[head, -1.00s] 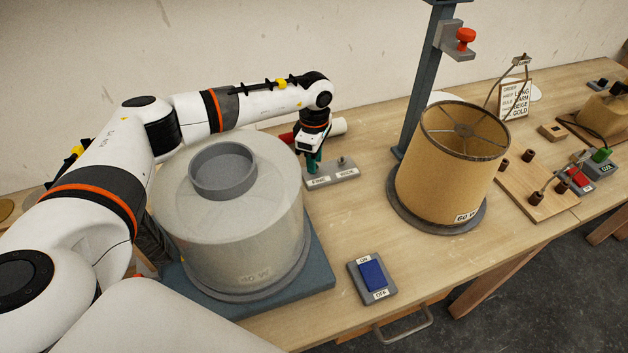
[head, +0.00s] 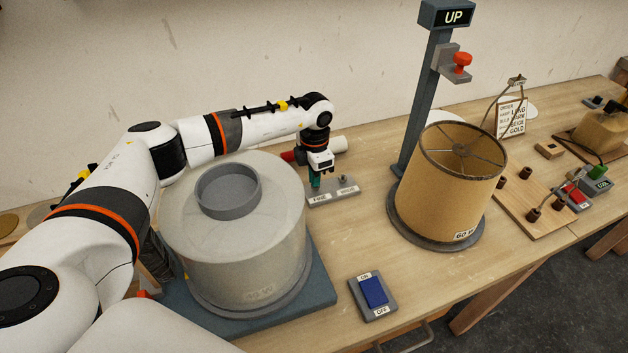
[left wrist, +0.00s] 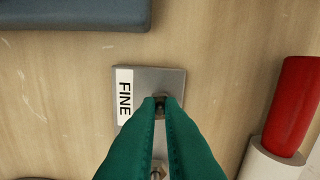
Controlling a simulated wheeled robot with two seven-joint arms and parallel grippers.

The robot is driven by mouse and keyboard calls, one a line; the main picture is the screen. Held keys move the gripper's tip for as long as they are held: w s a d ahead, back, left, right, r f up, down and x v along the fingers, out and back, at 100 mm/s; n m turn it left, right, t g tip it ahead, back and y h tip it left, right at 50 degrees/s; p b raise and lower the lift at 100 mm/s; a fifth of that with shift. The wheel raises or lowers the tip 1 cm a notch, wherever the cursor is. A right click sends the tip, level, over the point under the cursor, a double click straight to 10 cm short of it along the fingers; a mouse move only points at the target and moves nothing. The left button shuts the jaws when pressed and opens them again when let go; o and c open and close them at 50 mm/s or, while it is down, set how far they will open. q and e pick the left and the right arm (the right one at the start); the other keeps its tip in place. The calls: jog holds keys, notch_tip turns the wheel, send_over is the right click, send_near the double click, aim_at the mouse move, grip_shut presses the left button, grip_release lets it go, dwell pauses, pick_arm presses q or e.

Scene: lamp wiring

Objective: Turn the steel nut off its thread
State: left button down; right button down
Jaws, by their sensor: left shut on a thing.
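A small grey plate (head: 335,194) lies on the bench behind the large drum, with a label at each end; one reads FINE in the left wrist view (left wrist: 124,95). My left gripper (head: 315,186) points down over the FINE end, its green fingers shut. In the left wrist view the fingertips (left wrist: 161,102) close on a small steel nut (left wrist: 161,104), mostly hidden between them. I cannot tell how far up its thread the nut sits. A second small post (head: 344,181) stands at the plate's other end, clear of the fingers. My right gripper is not in view.
A pale drum (head: 235,255) on a blue base (head: 318,292) stands close in front of my left arm. A red and white cylinder (left wrist: 288,115) lies beside the plate. A tan lampshade (head: 455,190) and blue post (head: 418,110) stand to the right. A blue switch (head: 373,291) lies in front.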

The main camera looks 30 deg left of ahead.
pick_arm(q)
jog(key=n, duration=0.2)
jog(key=n+p, duration=0.1)
jog(key=n, duration=0.1)
jog(key=n+p, duration=0.1)
jog(key=n, duration=0.1)
jog(key=shift+s+d+f, duration=0.25)
jog(key=shift+s, duration=0.1)
jog(key=n+p, duration=0.1)
jog(key=n, duration=0.2)
jog(key=shift+f, duration=0.15)
jog(key=shift+w+f+b, duration=0.1)
jog(key=shift+f+b, duration=0.1)
jog(key=shift+b, duration=0.1)
jog(key=shift+r, duration=0.1)
jog(key=shift+w+r+p, duration=0.1)
jog(key=shift+r+p, duration=0.15)
jog(key=shift+p, duration=0.1)
jog(key=shift+w+a+r, duration=0.1)
jog(key=shift+w+r, duration=0.15)
jog(key=shift+r, duration=0.15)
